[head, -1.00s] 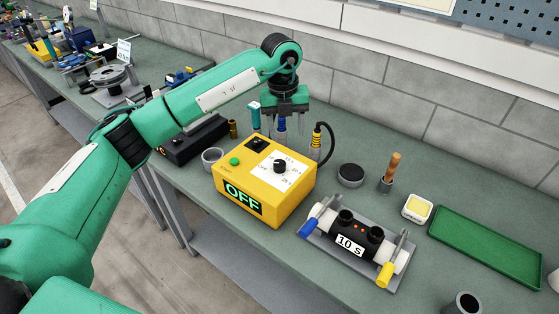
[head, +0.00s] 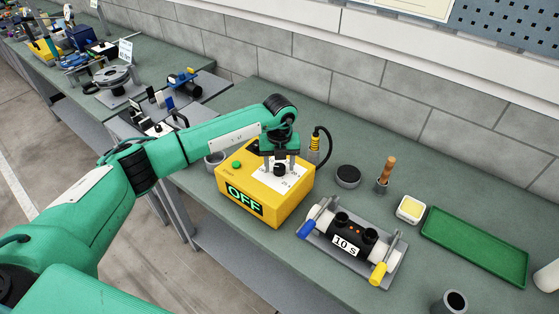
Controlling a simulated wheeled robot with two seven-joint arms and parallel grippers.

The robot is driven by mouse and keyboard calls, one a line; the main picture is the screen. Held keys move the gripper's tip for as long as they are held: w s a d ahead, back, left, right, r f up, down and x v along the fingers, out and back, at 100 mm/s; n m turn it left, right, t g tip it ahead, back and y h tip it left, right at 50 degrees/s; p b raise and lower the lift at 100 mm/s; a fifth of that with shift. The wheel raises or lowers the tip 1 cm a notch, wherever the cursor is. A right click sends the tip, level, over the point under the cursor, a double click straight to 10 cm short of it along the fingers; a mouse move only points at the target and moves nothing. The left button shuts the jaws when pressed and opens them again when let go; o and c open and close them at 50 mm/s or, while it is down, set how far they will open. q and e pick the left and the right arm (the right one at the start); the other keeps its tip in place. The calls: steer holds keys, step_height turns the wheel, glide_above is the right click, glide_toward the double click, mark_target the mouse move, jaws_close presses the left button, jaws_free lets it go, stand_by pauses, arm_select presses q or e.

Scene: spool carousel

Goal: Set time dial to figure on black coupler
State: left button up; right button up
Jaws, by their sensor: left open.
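The yellow control box (head: 256,207) stands on the bench, its front display reading OFF. A black time dial (head: 280,170) sits on the white scale on its top; the scale's figures are partly hidden by my gripper. My left gripper (head: 279,166) points down over the dial, open, with its fingers around or just above it; I cannot tell if they touch it. The black coupler (head: 350,234) lies on a grey clamp fixture to the right, between white pipe ends, with a label reading 10 s. My right gripper is not in view.
A green tray (head: 474,247), a yellow-topped white dish (head: 410,209), a wooden-handled brush (head: 386,173) and a round black-topped tin (head: 347,176) lie to the right. A cable (head: 328,147) rises behind the box. A grey cup (head: 214,165) stands left of it.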

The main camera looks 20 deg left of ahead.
arm_select(q)
steer(key=shift+f, duration=0.2)
steer(key=c, duration=1)
steer(key=m+b, duration=0.8)
steer(key=b, duration=0.4)
steer(key=shift+f, duration=0.2)
steer(key=shift+r+m+b, duration=0.15)
steer(key=shift+m+b, duration=0.65)
steer(key=shift+m, duration=0.15)
steer(key=shift+r+m+b, duration=0.1)
steer(key=shift+m+b, duration=0.7)
steer(key=shift+m, duration=0.15)
steer(key=o, duration=1)
